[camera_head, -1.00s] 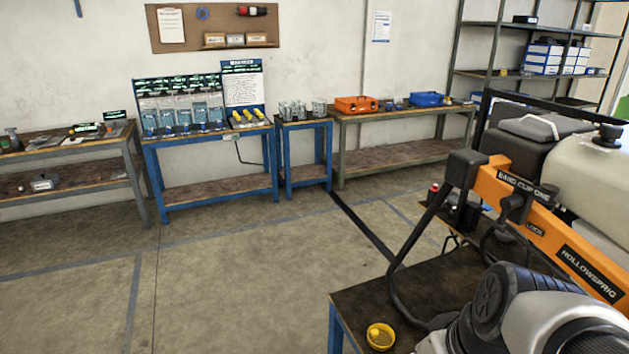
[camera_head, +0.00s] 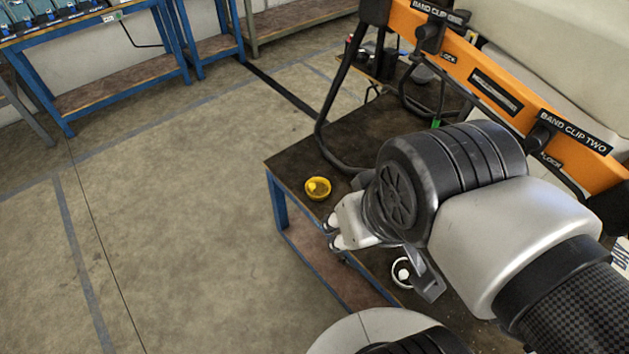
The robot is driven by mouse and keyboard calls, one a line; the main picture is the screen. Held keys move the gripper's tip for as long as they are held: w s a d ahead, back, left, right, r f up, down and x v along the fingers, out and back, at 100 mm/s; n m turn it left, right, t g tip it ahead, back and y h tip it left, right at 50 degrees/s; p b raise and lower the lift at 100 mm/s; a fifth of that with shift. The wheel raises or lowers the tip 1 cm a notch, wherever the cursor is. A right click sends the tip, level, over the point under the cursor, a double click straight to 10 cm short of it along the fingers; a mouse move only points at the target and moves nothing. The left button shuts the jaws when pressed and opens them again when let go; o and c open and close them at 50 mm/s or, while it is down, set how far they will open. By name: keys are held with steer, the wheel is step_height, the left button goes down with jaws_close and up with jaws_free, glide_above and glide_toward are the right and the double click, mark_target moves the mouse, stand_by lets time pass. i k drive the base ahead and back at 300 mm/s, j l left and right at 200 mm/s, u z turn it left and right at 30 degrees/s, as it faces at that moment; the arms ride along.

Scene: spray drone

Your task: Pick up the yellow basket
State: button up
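The yellow basket (camera_head: 318,188) is a small round yellow container with a yellow piece inside it. It sits on the dark workbench top (camera_head: 290,155), near its left edge. My gripper (camera_head: 382,262) is below and to the right of it in the picture, apart from it. Its two finger parts show spread on either side of my wrist, which hides the middle of the gripper. Nothing is seen held.
A round white-rimmed thing (camera_head: 402,273) shows below my wrist. A black tubular leg (camera_head: 322,130) comes down behind the basket, part of the orange-barred drone (camera_head: 490,90). The floor (camera_head: 180,220) left of the workbench is clear.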

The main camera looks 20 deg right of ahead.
mark_target(317, 189)
steer(key=i+j+z, duration=0.65)
steer(key=j, duration=0.25)
steer(key=i+j+z, duration=0.25)
steer(key=j, duration=0.15)
steer(key=i+j+z, duration=0.2)
steer(key=j, duration=0.2)
steer(key=k+l, duration=0.05)
steer(key=k, duration=0.05)
